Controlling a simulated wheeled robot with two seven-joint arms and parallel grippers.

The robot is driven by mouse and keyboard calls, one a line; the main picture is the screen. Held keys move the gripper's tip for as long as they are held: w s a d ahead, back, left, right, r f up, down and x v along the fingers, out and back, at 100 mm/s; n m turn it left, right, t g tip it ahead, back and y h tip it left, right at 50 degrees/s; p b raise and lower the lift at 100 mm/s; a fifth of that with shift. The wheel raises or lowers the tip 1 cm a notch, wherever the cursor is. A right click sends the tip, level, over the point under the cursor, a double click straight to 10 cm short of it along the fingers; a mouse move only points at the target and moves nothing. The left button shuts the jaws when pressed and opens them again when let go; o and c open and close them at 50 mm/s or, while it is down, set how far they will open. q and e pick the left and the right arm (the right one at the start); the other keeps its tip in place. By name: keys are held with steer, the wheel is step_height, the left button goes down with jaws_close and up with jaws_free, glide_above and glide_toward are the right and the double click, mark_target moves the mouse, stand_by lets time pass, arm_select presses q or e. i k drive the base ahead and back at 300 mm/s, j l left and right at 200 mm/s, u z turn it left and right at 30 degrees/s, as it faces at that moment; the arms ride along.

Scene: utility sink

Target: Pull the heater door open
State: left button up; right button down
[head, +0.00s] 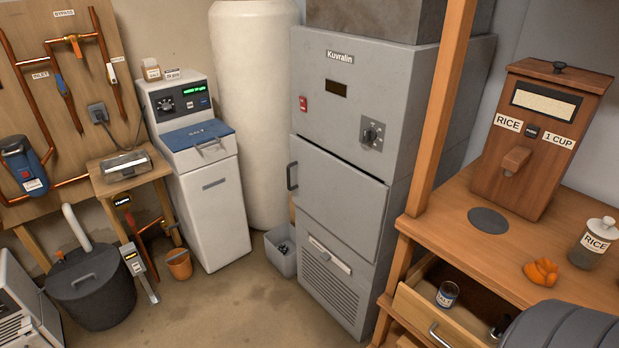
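The heater (365,80) is a tall grey cabinet labelled "Kuvralin" in the middle of the head view. Its front has a red switch, a small dark display and a round dial above the door. The heater door (338,208) is a plain grey panel at mid-height and looks shut against the cabinet. A dark vertical handle (291,177) stands at the door's left edge. A louvred vent panel is below the door. Neither my left nor my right gripper shows in this view.
A wooden post (441,110) and a bench with an open drawer (462,305) stand right of the heater. A grey bin (281,255) sits on the floor at its lower left. A white softener unit (215,200) stands further left. The floor in front is partly clear.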

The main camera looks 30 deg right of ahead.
mark_target(349, 203)
steer(key=z, duration=1.1)
